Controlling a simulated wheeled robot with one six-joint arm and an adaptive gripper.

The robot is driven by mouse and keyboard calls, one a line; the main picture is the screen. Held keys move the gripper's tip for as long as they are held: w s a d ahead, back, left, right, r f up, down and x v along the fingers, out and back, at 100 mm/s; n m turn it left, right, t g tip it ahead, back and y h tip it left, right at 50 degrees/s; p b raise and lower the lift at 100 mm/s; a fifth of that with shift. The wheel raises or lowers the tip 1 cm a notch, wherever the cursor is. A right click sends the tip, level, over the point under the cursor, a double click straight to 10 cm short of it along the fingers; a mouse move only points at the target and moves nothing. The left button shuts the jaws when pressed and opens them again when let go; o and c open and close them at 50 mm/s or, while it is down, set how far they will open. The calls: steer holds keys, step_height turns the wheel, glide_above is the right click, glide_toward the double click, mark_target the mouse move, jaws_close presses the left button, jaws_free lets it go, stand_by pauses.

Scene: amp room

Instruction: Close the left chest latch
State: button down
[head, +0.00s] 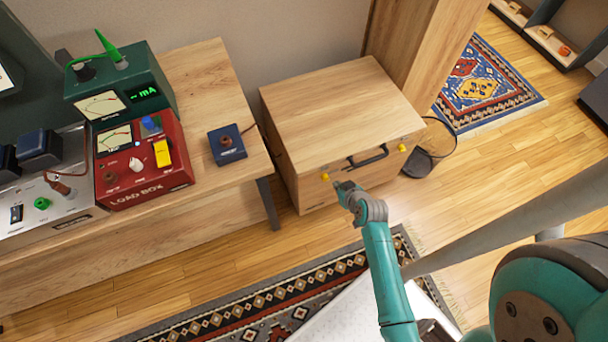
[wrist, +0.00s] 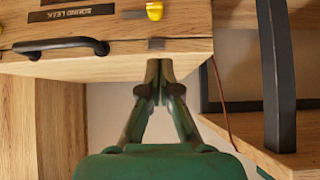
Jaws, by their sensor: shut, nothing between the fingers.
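The wooden chest (head: 340,95) stands on the floor with its lid down. The left latch has a yellow knob (head: 325,176) on the chest's front; in the wrist view, which is upside down, this yellow knob (wrist: 155,11) sits apart from a small dark plate (wrist: 156,43) near the lid edge. I cannot tell the latch's state for sure. The right latch's yellow knob (head: 402,148) is beyond the black handle (head: 367,156). My gripper (head: 342,187) is shut and empty, just in front of the chest near the left latch. Its fingertips (wrist: 157,66) meet close to the chest's edge; contact is unclear.
A wooden table (head: 205,70) with a red load box (head: 140,165) and a blue box (head: 227,145) stands left of the chest. Its dark leg (head: 268,204) is close to the chest. The floor in front has a patterned rug (head: 290,302).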

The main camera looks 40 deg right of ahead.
steer(key=w, duration=0.1)
glide_above(322, 178)
steer(key=s, duration=0.3)
steer(key=f, duration=0.7)
steer(key=shift+w+a, duration=0.2)
steer(key=shift+a, duration=0.15)
step_height(322, 178, down, 3)
steer(key=shift+f, duration=0.6)
